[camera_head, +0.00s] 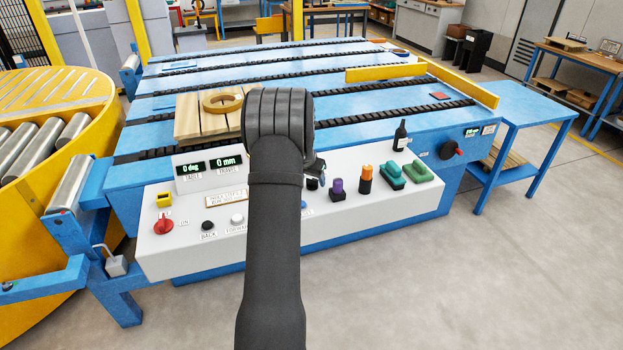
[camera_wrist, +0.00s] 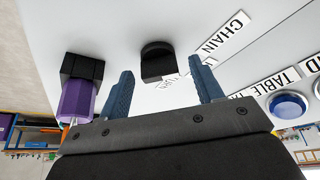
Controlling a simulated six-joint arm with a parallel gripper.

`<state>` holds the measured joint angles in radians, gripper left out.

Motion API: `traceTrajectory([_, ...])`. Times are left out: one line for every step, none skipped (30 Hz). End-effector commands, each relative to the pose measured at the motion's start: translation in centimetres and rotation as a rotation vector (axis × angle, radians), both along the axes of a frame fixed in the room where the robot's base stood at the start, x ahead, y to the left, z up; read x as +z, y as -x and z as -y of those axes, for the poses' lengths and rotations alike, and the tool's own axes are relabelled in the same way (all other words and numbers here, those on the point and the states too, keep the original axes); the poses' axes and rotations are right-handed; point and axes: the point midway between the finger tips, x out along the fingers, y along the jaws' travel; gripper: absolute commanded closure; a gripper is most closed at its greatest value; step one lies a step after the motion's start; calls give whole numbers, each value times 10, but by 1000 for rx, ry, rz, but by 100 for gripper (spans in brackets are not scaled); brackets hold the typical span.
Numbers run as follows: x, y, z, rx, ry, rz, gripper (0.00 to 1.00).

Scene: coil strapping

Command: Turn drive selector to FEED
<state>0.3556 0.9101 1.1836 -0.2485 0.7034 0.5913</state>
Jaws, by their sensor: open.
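A black knob (camera_wrist: 158,62) stands on the white panel in the wrist view. Next to it are a "CHAIN" label (camera_wrist: 223,38) and a partly covered label that seems to read "TURN". No label reading FEED can be made out, so I cannot be sure this is the drive selector. My gripper (camera_wrist: 164,88) is open, its two blue-grey fingers on either side of the knob's position in the picture, with nothing held. Contact with the knob cannot be told. In the head view my arm hides most of the gripper and part of the panel (camera_head: 340,225).
A purple-topped item (camera_wrist: 78,98) in a black holder is close beside one finger. A blue button (camera_wrist: 288,105) is on the other side. Orange (camera_head: 366,173) and green items (camera_head: 392,176) stand along the panel. A red knob (camera_head: 163,226) is at its left end.

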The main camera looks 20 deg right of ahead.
Motion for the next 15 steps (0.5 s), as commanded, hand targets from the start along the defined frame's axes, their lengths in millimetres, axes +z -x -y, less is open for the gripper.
traceTrajectory([-2, 0, 1, 0, 0, 0, 40])
traceTrajectory([-2, -1, 1, 0, 0, 0, 40])
traceTrajectory([-2, -1, 1, 0, 1, 1, 40])
traceTrajectory([-2, -1, 1, 0, 1, 1, 40])
traceTrajectory([-2, -1, 1, 0, 1, 1, 40])
traceTrajectory([-2, -1, 1, 0, 1, 1, 40])
traceTrajectory([-2, -1, 1, 0, 1, 1, 40])
traceTrajectory([-2, -1, 1, 0, 1, 1, 40])
traceTrajectory([-2, -1, 1, 0, 1, 1, 40])
traceTrajectory([-2, -1, 1, 0, 0, 1, 44])
traceTrajectory([-2, -1, 1, 0, 0, 1, 50])
traceTrajectory([-2, -1, 1, 0, 0, 1, 58])
traceTrajectory([-2, -1, 1, 0, 0, 1, 64])
traceTrajectory([-2, -1, 1, 0, 0, 1, 69])
traceTrajectory([-2, -1, 1, 0, 0, 1, 77])
